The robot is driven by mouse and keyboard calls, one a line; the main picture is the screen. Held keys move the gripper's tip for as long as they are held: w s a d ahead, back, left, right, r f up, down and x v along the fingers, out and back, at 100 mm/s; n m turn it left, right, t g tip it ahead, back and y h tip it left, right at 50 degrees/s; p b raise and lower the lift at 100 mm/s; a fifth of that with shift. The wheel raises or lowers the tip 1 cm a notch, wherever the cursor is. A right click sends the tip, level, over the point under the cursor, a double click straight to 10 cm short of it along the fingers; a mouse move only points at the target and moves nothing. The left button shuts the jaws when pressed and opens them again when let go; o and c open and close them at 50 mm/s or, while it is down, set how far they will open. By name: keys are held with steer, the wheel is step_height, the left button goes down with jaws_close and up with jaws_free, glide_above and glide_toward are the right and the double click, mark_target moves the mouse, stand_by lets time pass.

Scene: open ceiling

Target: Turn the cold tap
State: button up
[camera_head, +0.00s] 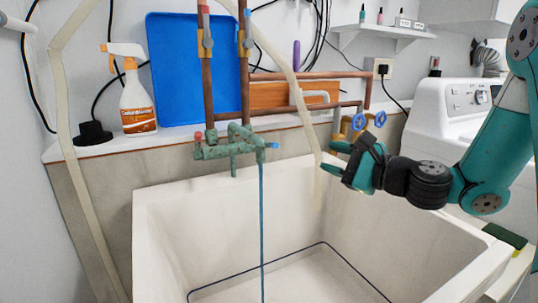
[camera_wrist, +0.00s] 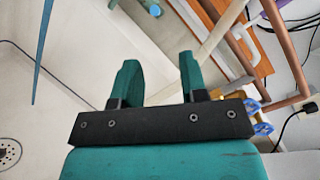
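The green, worn tap (camera_head: 235,146) is mounted on the wall above the white sink. Its red-marked end (camera_head: 198,136) is on the left, and its blue-marked cold end (camera_head: 274,145) is on the right. A thin blue stream (camera_head: 262,210) runs down from the tap into the sink. My gripper (camera_head: 332,157) is to the right of the cold end, apart from it, above the sink's back rim. In the wrist view my gripper (camera_wrist: 158,62) is open with nothing between its fingers, and the blue-marked end (camera_wrist: 154,10) shows at the top edge, partly cut off.
The white sink (camera_head: 150,230) lies below. A pale hose (camera_head: 303,110) hangs between tap and gripper. Two blue valve wheels (camera_head: 358,122) sit on pipes behind my gripper. Copper pipes (camera_head: 208,90) rise above the tap. A spray bottle (camera_head: 136,95) stands on the left ledge.

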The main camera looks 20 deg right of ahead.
steer(key=f, duration=0.1)
steer(key=p, duration=0.5)
glide_toward(277, 146)
steer(key=w, duration=0.2)
steer(key=p+x, duration=0.1)
steer(key=x, duration=0.4)
steer(key=p+x, duration=0.1)
steer(key=x, duration=0.5)
steer(key=shift+a+f, duration=0.1)
steer(key=shift+f, duration=0.15)
jaws_close()
